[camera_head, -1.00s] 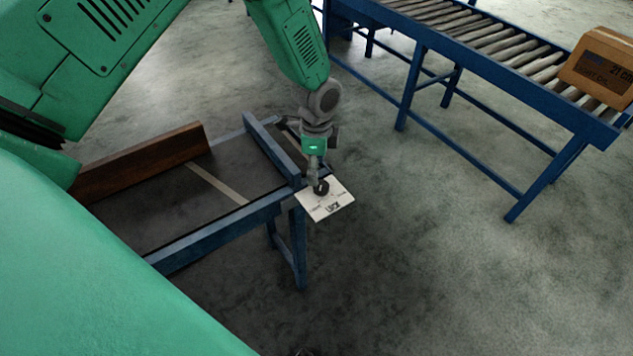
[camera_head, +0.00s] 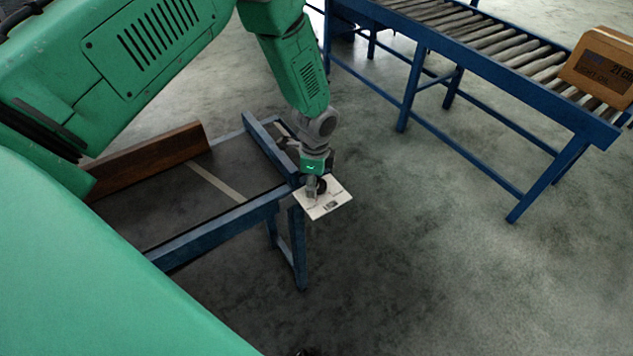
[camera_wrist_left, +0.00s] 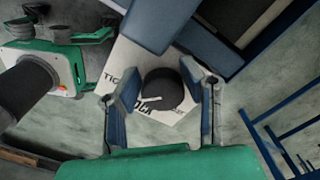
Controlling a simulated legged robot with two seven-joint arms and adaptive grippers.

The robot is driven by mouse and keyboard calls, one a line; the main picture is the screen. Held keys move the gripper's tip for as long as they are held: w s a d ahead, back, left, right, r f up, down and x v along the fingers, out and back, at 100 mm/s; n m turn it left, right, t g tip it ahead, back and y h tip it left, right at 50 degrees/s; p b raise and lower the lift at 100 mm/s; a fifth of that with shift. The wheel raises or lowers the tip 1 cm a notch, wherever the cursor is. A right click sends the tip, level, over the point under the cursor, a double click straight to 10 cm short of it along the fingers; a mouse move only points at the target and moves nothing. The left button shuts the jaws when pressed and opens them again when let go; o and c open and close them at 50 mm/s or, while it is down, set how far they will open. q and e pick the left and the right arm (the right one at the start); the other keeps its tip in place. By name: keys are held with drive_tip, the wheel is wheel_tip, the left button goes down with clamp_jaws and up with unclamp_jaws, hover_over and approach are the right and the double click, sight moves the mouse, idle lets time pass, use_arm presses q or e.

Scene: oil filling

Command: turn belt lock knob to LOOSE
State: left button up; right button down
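The belt lock knob (camera_wrist_left: 166,88) is round and black with a white pointer mark at its lower left. It sits on a white label plate (camera_head: 333,204) at the end of the blue-framed belt table. In the left wrist view, TIG... and LOCK are partly readable on the plate; LOOSE is not readable. The pointer mark lies toward LOCK. My left gripper (camera_head: 317,189) is pointed down at the knob. My right gripper is in neither view.
The belt table (camera_head: 215,232) has a dark bed, a wooden board (camera_head: 150,163) and blue rails. A blue roller conveyor (camera_head: 470,70) stands at the upper right with a cardboard box (camera_head: 598,70) on it. The floor between them is clear.

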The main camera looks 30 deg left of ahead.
use_arm(q)
drive_tip(key=shift+w+d+r, duration=0.2)
drive_tip(key=shift+w+d, duration=0.15)
drive_tip(key=shift+d, duration=0.2)
drive_tip(key=shift+w+d+r, duration=0.2)
drive_tip(key=shift+w+d, duration=0.1)
drive_tip(key=shift+d, duration=0.2)
drive_tip(key=shift+a, duration=0.15)
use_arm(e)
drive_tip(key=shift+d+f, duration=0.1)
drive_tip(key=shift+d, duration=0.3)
use_arm(q)
drive_tip(key=shift+s+a, duration=0.15)
drive_tip(key=shift+a, duration=0.05)
